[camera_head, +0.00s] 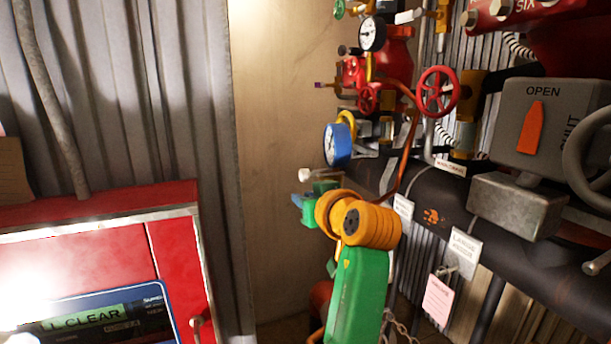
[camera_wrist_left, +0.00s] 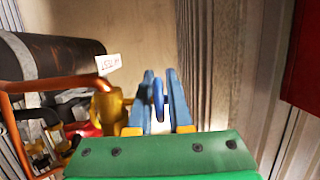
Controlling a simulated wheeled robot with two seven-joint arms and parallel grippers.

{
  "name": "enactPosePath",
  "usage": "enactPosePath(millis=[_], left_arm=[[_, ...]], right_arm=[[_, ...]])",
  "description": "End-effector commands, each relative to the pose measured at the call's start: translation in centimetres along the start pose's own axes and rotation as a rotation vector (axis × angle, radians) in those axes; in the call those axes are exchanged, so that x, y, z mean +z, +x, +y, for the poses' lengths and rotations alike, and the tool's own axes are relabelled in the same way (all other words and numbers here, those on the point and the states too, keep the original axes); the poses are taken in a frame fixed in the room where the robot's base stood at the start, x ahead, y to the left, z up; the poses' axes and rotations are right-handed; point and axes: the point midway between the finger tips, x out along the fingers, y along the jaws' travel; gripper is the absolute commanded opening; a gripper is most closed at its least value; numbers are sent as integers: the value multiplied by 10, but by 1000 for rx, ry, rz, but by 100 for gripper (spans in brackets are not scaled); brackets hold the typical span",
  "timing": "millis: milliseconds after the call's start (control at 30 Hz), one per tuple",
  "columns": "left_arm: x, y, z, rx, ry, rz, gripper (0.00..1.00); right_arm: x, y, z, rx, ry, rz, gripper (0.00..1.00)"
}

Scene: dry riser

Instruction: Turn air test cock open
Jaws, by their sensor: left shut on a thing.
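The air test cock appears to be the small brass fitting (camera_wrist_left: 107,110) with a blue lever (camera_wrist_left: 158,93) in the left wrist view. In the head view my left gripper (camera_head: 298,202) is beside the dark pipe's left end, and my green and orange wrist hides much of that area. The lever cannot be made out there. My right gripper is in neither view.
Close by are a blue gauge (camera_head: 338,143), a red handwheel (camera_head: 437,92) and an orange pipe (camera_head: 408,150). A dark horizontal pipe (camera_head: 450,200) carries hanging tags. A grey OPEN/SHUT indicator box (camera_head: 512,120) stands at right, and a red cabinet (camera_head: 180,260) at lower left.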

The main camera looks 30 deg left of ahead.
Motion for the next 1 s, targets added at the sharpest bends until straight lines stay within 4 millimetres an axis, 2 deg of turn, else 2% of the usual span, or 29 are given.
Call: enactPosePath(millis=[33, 100, 500, 1000], left_arm=[[-4, -1, 0, 0, 0, -34, 0], [0, 0, 0, 0, -1, -87, 0], [10, 0, 0, 0, 0, -288, 0], [12, 0, 0, -1, -1, -333, 0]], right_arm=[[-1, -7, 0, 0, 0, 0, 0], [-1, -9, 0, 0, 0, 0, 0], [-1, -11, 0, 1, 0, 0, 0], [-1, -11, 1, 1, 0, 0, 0]])
